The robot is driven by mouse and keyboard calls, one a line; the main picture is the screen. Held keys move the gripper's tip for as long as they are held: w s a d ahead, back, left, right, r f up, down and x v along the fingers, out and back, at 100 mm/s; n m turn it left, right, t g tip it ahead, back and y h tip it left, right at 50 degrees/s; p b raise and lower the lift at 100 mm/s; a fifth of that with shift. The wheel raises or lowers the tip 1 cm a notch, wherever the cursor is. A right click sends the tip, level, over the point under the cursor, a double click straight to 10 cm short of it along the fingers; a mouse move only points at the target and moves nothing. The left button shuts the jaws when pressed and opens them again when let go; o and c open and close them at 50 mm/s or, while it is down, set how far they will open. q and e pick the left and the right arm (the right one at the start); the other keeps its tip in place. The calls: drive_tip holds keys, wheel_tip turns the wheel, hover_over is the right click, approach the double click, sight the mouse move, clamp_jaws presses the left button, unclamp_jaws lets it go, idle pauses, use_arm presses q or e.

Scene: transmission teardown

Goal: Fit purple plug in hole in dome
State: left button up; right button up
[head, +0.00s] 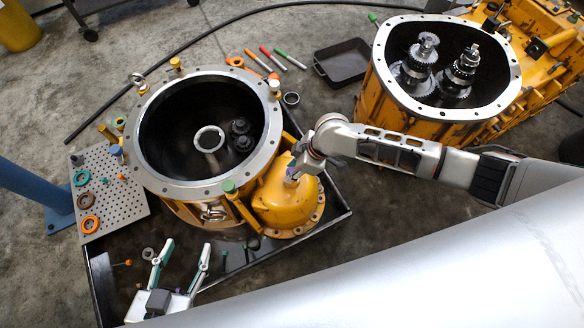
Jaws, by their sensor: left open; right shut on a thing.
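The yellow dome (272,205) sits with its bolted flange down in the dark tray, beside the big open housing. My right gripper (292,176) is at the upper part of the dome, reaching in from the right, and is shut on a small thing. A small purple spot at its fingertips looks like the purple plug (289,180), mostly covered by the fingers. The hole in the dome is hidden, so I cannot tell whether the plug is in it. My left gripper (187,247) is open and empty at the lower left, over the tray.
The open yellow housing (160,184) stands left of the dome. A perforated board (118,198) with coloured rings lies at far left. A second housing with gears (378,82) stands at upper right. A black bin (343,64) and coloured pens lie on the floor. My own large pale part blocks the lower right.

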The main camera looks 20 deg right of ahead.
drive_tip(key=shift+f, duration=1)
use_arm(q)
drive_tip(key=shift+s+f+b, duration=0.4)
drive_tip(key=shift+f, duration=0.4)
use_arm(e)
drive_tip(key=shift+f, duration=0.35)
drive_tip(key=o, duration=1.3)
drive_tip(key=shift+f, duration=0.1)
